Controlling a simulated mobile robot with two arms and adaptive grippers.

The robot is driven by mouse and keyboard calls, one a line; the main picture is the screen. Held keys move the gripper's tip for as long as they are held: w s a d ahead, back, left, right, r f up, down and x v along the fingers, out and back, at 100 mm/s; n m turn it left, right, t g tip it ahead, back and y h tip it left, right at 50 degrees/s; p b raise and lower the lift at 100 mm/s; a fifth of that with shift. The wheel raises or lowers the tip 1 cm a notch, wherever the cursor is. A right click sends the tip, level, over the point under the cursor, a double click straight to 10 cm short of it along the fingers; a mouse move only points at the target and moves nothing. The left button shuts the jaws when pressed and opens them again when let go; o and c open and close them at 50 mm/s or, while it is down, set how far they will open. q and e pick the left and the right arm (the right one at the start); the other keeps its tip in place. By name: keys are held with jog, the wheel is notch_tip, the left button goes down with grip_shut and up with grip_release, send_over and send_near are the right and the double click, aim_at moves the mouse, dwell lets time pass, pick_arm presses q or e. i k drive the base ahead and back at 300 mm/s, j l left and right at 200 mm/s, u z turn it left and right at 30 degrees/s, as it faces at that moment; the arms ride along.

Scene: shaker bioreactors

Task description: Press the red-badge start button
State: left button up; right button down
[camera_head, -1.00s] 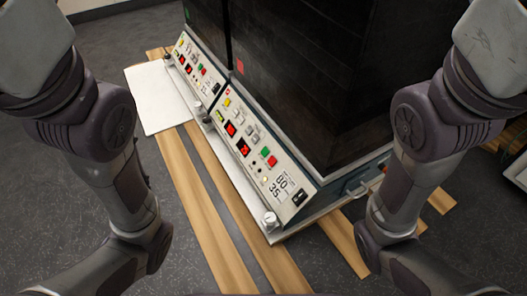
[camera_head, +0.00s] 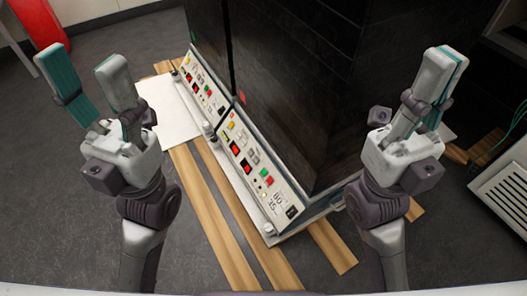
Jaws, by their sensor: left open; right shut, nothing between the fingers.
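Two dark shaker units stand side by side with sloped pale control panels. The nearer unit has a red badge (camera_head: 242,97) on its dark front. Its panel (camera_head: 243,140) carries a yellow switch, red displays, a green button (camera_head: 264,172) and a red button (camera_head: 269,181) beside it. The farther unit has a green badge (camera_head: 193,36) and a similar panel (camera_head: 193,75). My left gripper (camera_head: 82,68) is open and empty, raised left of the panels. My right gripper (camera_head: 443,62) is shut and empty, raised right of the nearer unit. Neither touches a panel.
The units stand on wooden planks (camera_head: 213,205) on a dark floor. A white board (camera_head: 168,112) lies left of the farther unit. A red object (camera_head: 38,22) is at the top left. A pale vented box (camera_head: 505,195) is at the right edge.

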aim_at(265, 172)
jog(key=i+j, duration=0.15)
jog(key=j, duration=0.25)
jog(key=i+j, duration=0.1)
jog(key=j, duration=0.3)
jog(key=i+j, duration=0.15)
jog(key=j, duration=0.25)
jog(key=i+j, duration=0.1)
jog(key=j, duration=0.3)
jog(key=i+j, duration=0.15)
jog(key=j, duration=0.25)
jog(key=z, duration=1.4)
